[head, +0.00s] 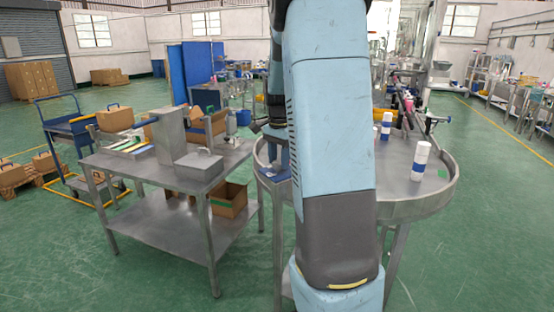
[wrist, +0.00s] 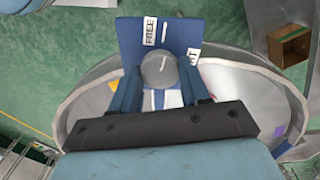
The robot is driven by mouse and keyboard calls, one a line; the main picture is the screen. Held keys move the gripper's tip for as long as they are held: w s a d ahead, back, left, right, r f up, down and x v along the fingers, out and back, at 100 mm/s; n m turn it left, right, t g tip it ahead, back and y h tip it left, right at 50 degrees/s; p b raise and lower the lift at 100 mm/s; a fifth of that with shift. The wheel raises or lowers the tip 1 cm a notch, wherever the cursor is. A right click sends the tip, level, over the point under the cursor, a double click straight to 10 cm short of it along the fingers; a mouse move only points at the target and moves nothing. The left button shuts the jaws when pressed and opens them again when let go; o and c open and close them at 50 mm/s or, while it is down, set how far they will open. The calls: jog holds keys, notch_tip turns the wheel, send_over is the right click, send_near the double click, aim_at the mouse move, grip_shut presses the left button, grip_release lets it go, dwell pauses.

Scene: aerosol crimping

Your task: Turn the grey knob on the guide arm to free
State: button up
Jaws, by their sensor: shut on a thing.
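In the wrist view, the grey knob (wrist: 158,72) is round and sits in front of a blue plate (wrist: 180,38). A white label (wrist: 150,31) reading FREE is on the plate above the knob, with a white tick beside it. A second label (wrist: 194,55), partly covered, is at the right. A short pale line on the knob leans slightly and points up toward the FREE side. My gripper (wrist: 160,75) has its two dark blue fingers on either side of the knob, shut on it. In the head view, my arm hides the knob and the guide arm.
The round metal table (head: 410,208) has a raised rim and carries white-and-blue cans (head: 420,160). A steel bench (head: 150,235) with grey boxes stands close at the left. An open brown box (head: 229,200) is on its lower shelf. Green floor is free in front.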

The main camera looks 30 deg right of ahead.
aim_at(279, 162)
jog(key=shift+n, duration=0.8)
jog(key=o, duration=1.1)
jog(key=shift+c, duration=0.2)
notch_tip(279, 162, up, 14)
jog(key=shift+f, duration=0.15)
